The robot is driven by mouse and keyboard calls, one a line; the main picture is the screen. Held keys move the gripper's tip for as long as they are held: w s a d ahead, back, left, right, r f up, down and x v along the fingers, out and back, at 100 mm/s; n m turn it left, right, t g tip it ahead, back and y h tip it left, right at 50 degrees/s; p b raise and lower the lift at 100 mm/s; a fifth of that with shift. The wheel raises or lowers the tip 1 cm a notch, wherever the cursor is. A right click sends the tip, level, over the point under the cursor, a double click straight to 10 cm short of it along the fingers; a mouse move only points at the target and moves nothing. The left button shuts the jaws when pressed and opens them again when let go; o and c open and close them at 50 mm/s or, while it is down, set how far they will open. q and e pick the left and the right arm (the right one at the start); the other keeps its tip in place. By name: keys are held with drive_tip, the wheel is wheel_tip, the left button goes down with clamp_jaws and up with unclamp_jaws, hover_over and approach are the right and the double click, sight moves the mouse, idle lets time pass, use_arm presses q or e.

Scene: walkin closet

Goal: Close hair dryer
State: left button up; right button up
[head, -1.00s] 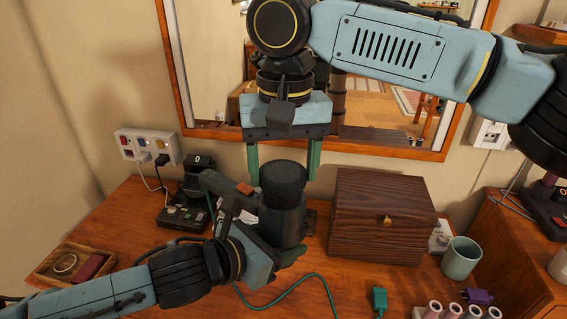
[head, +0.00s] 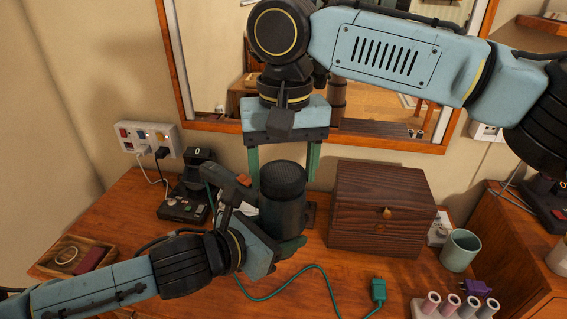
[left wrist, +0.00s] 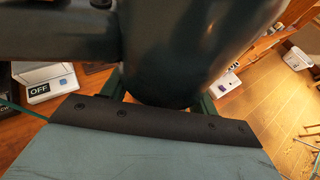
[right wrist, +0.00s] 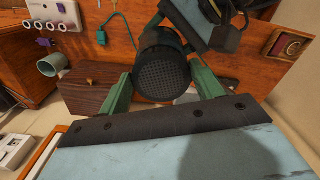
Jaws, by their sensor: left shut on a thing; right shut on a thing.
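The hair dryer (head: 283,205) is a dark green-black barrel standing upright above the table, with a round mesh end on top. The mesh end (right wrist: 165,70) faces the camera in the right wrist view. A dark handle (left wrist: 60,38) reaches sideways from the barrel in the left wrist view. My left gripper (left wrist: 160,92) is shut on the lower barrel, one finger on each side; its fingers are mostly hidden in the head view. My right gripper (head: 283,172) comes from above, its green fingers on both sides of the barrel near the mesh end.
A dark wooden box (head: 380,215) stands close on the right, with a mug (head: 460,250) beyond it. A dark device (head: 185,200) stands at the left, near a wall socket (head: 147,137). A wooden tray (head: 75,257) is far left. A green cord (head: 320,272) with a plug lies in front.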

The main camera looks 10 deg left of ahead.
use_arm(q)
drive_tip(key=shift+r, duration=0.1)
use_arm(e)
drive_tip(key=shift+f, duration=0.35)
use_arm(q)
clamp_jaws()
use_arm(e)
drive_tip(key=m, duration=0.4)
drive_tip(key=shift+a+m, duration=0.2)
drive_tip(key=shift+m, duration=0.2)
drive_tip(key=m, duration=0.5)
drive_tip(key=shift+w+a+m, duration=0.1)
drive_tip(key=shift+a+m, duration=0.1)
drive_tip(key=shift+m, duration=0.2)
drive_tip(key=m, duration=0.5)
drive_tip(key=shift+w+a+m, duration=0.1)
drive_tip(key=shift+w+m, duration=0.05)
drive_tip(key=shift+m, duration=0.15)
drive_tip(key=m, duration=0.4)
drive_tip(key=shift+w, duration=0.15)
drive_tip(key=o, duration=1)
